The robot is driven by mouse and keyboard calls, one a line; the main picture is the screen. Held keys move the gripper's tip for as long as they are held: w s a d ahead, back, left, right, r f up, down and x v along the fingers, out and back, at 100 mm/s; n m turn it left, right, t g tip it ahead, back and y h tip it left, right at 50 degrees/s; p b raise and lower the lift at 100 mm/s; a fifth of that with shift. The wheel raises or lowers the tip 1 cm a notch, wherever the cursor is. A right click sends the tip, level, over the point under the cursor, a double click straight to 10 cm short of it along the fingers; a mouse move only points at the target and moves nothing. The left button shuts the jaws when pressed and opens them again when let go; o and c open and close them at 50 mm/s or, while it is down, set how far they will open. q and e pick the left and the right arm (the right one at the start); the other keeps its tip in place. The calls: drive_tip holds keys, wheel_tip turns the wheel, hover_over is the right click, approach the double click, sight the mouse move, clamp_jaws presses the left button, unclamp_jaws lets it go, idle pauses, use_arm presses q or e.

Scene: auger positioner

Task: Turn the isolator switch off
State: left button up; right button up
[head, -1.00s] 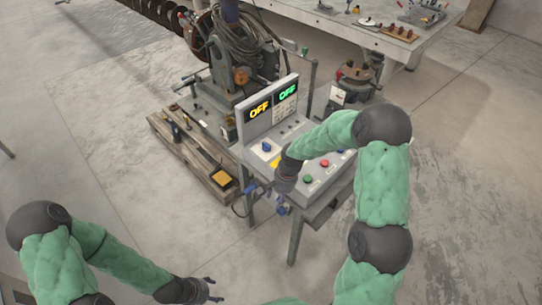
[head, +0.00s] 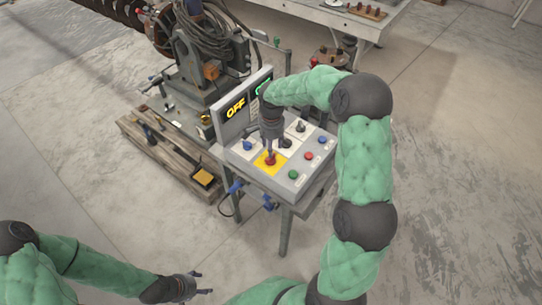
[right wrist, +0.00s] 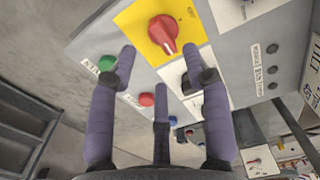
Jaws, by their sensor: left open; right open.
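The isolator switch (head: 270,158) is a red rotary knob on a yellow plate on the grey control panel (head: 246,165). In the right wrist view the red knob (right wrist: 163,30) is at the top centre, just beyond my fingertips. My right gripper (head: 271,147) points down over the yellow plate; in the right wrist view its fingers (right wrist: 165,68) are spread and empty. Whether any finger touches the knob I cannot tell. My left gripper (head: 201,285) is open and empty, low in the head view, away from the panel.
The panel also carries a blue knob (head: 248,145), a green button (head: 293,174), a red button (head: 308,155) and blue buttons. A wooden pallet (head: 165,150) lies left. Floor in front is clear.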

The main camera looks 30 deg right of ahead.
wheel_tip(320, 180, down, 6)
drive_tip(key=shift+f+b, duration=0.1)
drive_tip(key=shift+b, duration=0.3)
clamp_jaws()
